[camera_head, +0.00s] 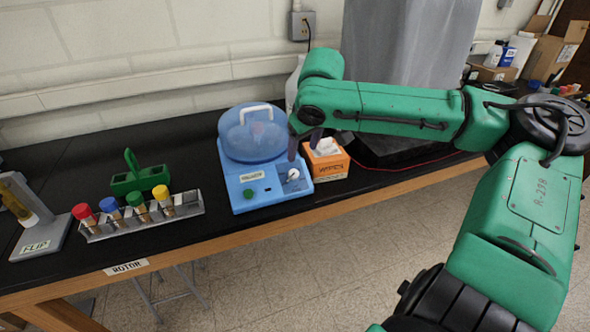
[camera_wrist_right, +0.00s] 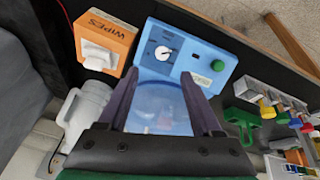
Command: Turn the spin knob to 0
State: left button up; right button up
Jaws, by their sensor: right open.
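A green button (camera_head: 249,194) sits at the left of the same panel. The translucent blue domed lid (camera_head: 252,140) is down. My right gripper (camera_head: 304,145) is open and empty, above and behind the knob. In the right wrist view its fingers (camera_wrist_right: 160,72) straddle the lid, with the knob beyond the tips. My left gripper is out of view.
An orange wipes box (camera_head: 326,164) stands close to the right of the centrifuge. At left are a tube rack (camera_head: 142,223) with coloured caps, a green carrier (camera_head: 139,180) and a sloped stand (camera_head: 40,238). The bench's wooden front edge (camera_head: 250,228) is close below the panel.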

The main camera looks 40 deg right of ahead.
aim_at(294, 172)
jog(key=x, duration=1.2)
jog(key=shift+w+a+f+p, duration=0.1)
jog(key=shift+w+p, duration=0.2)
jog(key=shift+w, duration=0.2)
grip_shut()
